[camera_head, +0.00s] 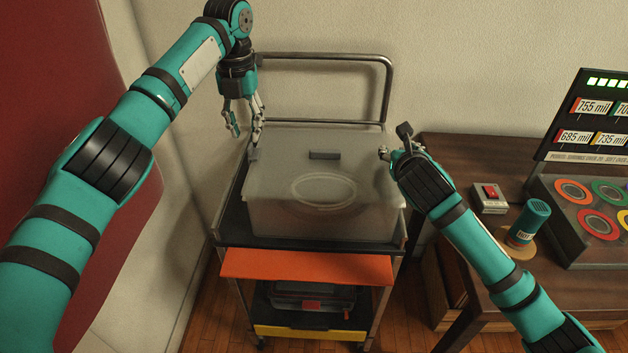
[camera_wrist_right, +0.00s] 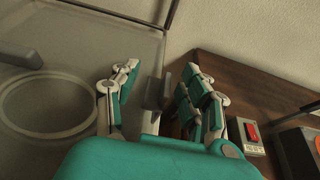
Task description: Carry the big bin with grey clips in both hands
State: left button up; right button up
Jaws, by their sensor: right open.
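The big bin (camera_head: 285,215) is a translucent grey box with a lid and an oval mark, standing on the top shelf of a cart. A grey clip (camera_wrist_right: 154,92) on its right side shows between my right fingers in the right wrist view. My right gripper (camera_head: 394,143) is open at the bin's right edge; it also shows in the right wrist view (camera_wrist_right: 160,76). Whether its fingers touch the clip I cannot tell. My left gripper (camera_head: 245,124) points down at the bin's back left corner, fingers apart. A small grey clip (camera_head: 254,153) shows just below it.
The cart has a metal handle (camera_head: 330,58) at the back and an orange front panel (camera_head: 305,268). A wooden table (camera_head: 455,160) on the right holds a red-switch box (camera_head: 489,197), a teal cylinder (camera_head: 530,220) and a panel with coloured rings (camera_head: 600,225).

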jog(key=shift+s+r, duration=0.1)
jog(key=v, duration=1.2)
pick_arm(q)
notch_tip(320, 180, up, 8)
jog(key=shift+f, duration=0.15)
